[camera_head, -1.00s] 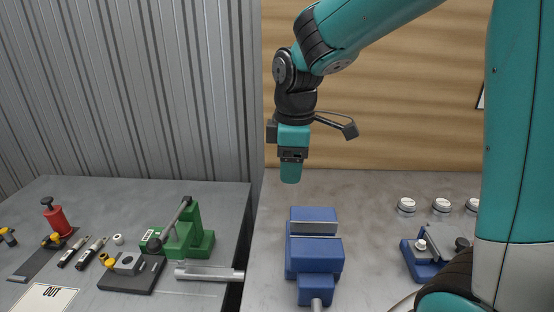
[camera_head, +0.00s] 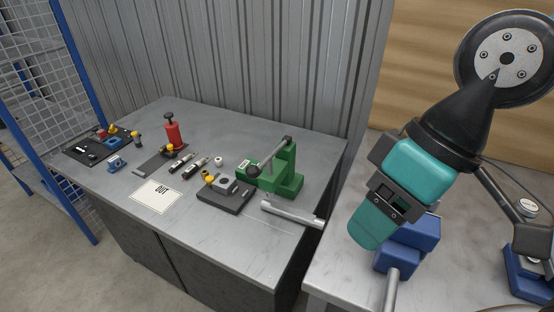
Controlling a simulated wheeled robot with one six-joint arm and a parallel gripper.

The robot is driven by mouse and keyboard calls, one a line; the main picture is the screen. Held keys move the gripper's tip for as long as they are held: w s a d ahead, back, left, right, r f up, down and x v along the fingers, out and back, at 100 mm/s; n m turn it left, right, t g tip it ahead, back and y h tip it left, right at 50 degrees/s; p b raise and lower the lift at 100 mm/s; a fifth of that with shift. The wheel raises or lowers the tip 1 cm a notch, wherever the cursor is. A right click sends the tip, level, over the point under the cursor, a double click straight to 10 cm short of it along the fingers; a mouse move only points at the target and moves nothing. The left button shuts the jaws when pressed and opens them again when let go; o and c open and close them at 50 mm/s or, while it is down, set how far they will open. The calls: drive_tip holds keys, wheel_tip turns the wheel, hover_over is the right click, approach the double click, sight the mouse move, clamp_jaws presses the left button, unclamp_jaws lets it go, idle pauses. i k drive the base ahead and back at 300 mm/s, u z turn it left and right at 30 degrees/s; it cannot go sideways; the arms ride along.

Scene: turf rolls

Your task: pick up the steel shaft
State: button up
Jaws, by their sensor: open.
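The steel shaft (camera_head: 290,213), a bright grey rod, lies on its side on the left table in front of the green press. Its right end reaches the table's right edge, by the gap between the tables. My gripper (camera_head: 368,238), teal and black, hangs to the right of the shaft, over the right table side and in front of the blue vise. It is open and apart from the shaft. I see no object in it, though its fingertips are hard to make out.
The green press (camera_head: 285,180) stands just behind the shaft. A dark fixture block (camera_head: 225,198) is at its left. The blue vise (camera_head: 418,232) stands on the right table (camera_head: 330,275).

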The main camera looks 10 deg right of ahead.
sight(307, 219)
drive_tip(key=k, duration=1.3)
drive_tip(key=u, duration=0.8)
drive_tip(key=i, duration=1.65)
drive_tip(key=z, duration=0.8)
